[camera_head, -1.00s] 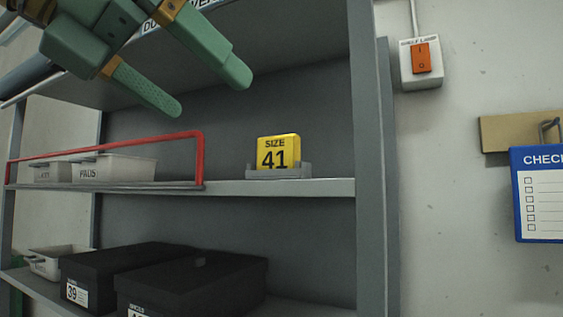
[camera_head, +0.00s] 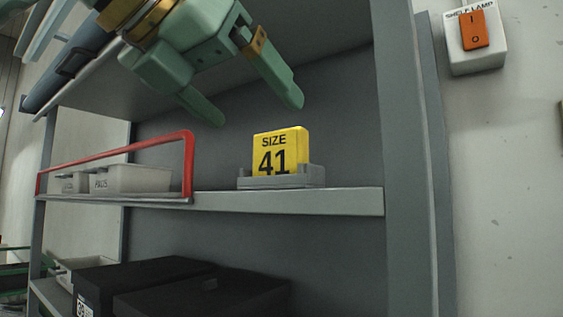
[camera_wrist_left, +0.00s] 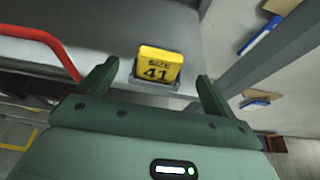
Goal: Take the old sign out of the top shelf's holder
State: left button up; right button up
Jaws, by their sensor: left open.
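The old sign (camera_head: 280,151) is a yellow block marked "SIZE 41". It stands upright in the grey holder (camera_head: 282,181) on the shelf board (camera_head: 340,201). My left gripper (camera_head: 252,112) is open and empty, above the sign and a little to its left in the head view. In the left wrist view the sign (camera_wrist_left: 158,63) lies ahead, between the lines of the two open fingers (camera_wrist_left: 152,80) and beyond their tips. The holder's edge (camera_wrist_left: 156,81) shows below the sign. My right gripper is not in view.
A red rail (camera_head: 188,165) stands left of the sign, in front of white bins (camera_head: 130,179). A grey shelf post (camera_head: 408,180) rises to the right. A lamp switch (camera_head: 474,38) is on the wall. Black boxes (camera_head: 200,298) lie on the shelf below.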

aim_at(274, 133)
pick_arm(q)
jog(key=x, duration=0.3)
jog(key=shift+w+d+f, duration=0.1)
jog(key=shift+w+d, duration=0.1)
jog(key=shift+w, duration=0.1)
jog(key=shift+w+d+f, duration=0.2)
jog(key=shift+w+d, duration=0.1)
jog(key=shift+w, duration=0.1)
jog(key=p+x, duration=0.1)
jog(key=x, duration=0.3)
jog(key=shift+w+d+f+p, duration=0.15)
jog(key=shift+d+f+p, duration=0.05)
jog(key=shift+p, duration=0.15)
jog(key=shift+w, duration=0.1)
jog(key=shift+c, duration=0.6)
jog(key=shift+s, duration=0.2)
jog(key=c, duration=0.6)
jog(key=shift+w, duration=0.1)
jog(key=c, duration=0.4)
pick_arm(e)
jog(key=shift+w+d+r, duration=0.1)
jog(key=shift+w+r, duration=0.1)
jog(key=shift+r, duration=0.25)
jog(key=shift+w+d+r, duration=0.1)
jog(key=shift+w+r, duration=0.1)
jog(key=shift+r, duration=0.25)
